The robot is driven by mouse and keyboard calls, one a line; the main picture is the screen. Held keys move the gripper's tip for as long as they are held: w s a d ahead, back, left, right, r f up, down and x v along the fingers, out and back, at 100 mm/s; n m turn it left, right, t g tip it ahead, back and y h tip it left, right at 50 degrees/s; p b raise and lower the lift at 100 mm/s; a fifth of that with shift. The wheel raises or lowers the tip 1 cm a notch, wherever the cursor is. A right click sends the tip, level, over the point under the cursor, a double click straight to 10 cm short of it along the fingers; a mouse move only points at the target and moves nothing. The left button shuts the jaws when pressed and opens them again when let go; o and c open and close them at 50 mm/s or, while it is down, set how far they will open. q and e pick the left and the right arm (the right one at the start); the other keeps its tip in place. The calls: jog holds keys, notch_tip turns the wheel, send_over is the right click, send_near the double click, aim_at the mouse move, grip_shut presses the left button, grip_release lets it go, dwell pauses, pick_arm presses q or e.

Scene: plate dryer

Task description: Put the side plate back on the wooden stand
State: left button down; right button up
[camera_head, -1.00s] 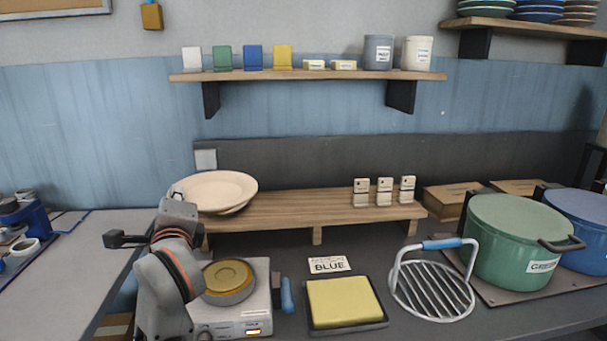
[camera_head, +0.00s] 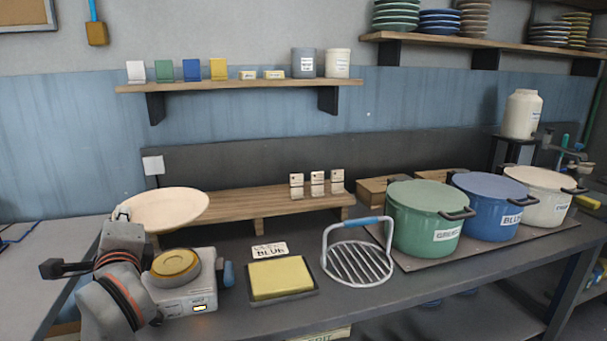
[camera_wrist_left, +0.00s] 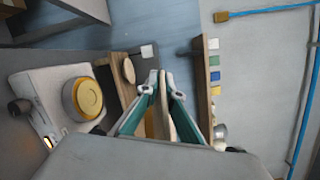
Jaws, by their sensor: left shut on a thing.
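The cream side plate (camera_head: 168,208) is held at its left edge by my left gripper (camera_head: 122,214), which is shut on it. In the head view it covers the left end of the low wooden stand (camera_head: 235,205); I cannot tell whether they touch. In the left wrist view the held plate (camera_wrist_left: 158,118) stands edge-on between the fingers (camera_wrist_left: 160,88). A small round tan thing (camera_wrist_left: 129,70), perhaps another plate, shows by brown wood beyond the fingers. My right gripper is not in view.
Three small tags (camera_head: 317,183) stand on the stand's right part. In front are a white scale-like device (camera_head: 185,290), a yellow pad (camera_head: 282,279) and a wire rack (camera_head: 358,262). Green (camera_head: 425,215), blue and cream pots stand right. A wall shelf (camera_head: 240,84) hangs above.

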pick_arm(q)
jog(key=s+d+f+m+h, duration=0.2)
jog(key=s+d+f+h, duration=0.1)
jog(key=f, duration=0.4)
jog(key=s+d+f+m+t+h, duration=0.1)
jog(key=s+d+f+m+h, duration=0.1)
jog(key=s+f, duration=0.4)
jog(key=s+d+f+m+t+h, duration=0.1)
jog(key=s+d+f+m+h, duration=0.1)
jog(key=d+f, duration=0.4)
notch_tip(320, 180, down, 2)
jog(key=s+h, duration=0.1)
jog(key=s, duration=0.1)
jog(key=shift+s+d+h, duration=0.2)
jog(key=shift+s+h, duration=0.1)
jog(key=shift+h, duration=0.1)
jog(key=shift+f, duration=0.1)
